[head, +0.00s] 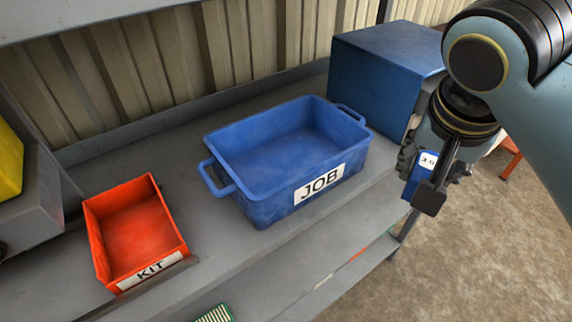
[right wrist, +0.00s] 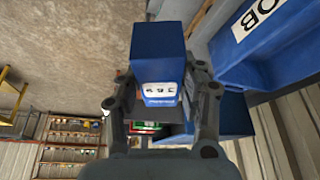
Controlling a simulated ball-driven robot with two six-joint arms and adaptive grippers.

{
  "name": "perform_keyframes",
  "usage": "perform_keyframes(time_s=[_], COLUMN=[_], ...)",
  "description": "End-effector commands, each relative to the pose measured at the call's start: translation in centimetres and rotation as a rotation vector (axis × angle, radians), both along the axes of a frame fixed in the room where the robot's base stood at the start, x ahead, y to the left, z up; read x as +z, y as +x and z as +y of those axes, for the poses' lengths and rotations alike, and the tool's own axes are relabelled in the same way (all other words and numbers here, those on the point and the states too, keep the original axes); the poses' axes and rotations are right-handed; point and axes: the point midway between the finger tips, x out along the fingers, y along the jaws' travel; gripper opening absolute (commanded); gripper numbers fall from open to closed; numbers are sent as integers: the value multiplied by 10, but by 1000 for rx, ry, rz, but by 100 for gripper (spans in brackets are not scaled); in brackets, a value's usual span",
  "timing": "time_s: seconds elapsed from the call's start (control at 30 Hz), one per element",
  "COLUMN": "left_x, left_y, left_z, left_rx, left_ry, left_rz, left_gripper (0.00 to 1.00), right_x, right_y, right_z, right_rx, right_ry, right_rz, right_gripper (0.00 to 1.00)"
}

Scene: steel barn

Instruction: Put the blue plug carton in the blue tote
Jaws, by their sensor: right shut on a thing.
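The blue plug carton (right wrist: 158,60) with a white label is between the fingers of my right gripper (right wrist: 160,108) in the right wrist view. In the head view my right gripper (head: 430,180) is shut on the carton (head: 426,163), and the fingers partly cover it. They hang to the right of the blue tote (head: 240,192), past the bench's front edge. The tote has a white JOB label and two end handles, and its visible inside looks empty. The tote also shows at the upper right of the right wrist view (right wrist: 262,50). My left gripper is not in view.
A blue box (head: 375,80) stands behind the tote at the right. An orange KIT bin (head: 135,235) sits to its left on the grey bench (head: 205,245). A yellow thing (head: 8,165) is at the far left. Corrugated wall lies behind.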

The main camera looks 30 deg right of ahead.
Motion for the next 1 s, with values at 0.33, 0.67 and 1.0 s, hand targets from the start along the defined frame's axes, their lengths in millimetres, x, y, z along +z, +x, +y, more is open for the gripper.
perform_keyframes(time_s=[0.33,0.67,1.0], left_x=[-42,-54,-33], left_y=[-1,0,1], left_z=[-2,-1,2], left_rx=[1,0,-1], left_ry=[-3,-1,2], left_rz=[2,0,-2], left_gripper=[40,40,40], right_x=[-29,-19,-18], right_y=[52,114,205], right_z=[6,11,18], right_rx=[-1,-3,0], right_ry=[25,27,26], right_rz=[-305,-295,-292], right_gripper=[5,5,5])
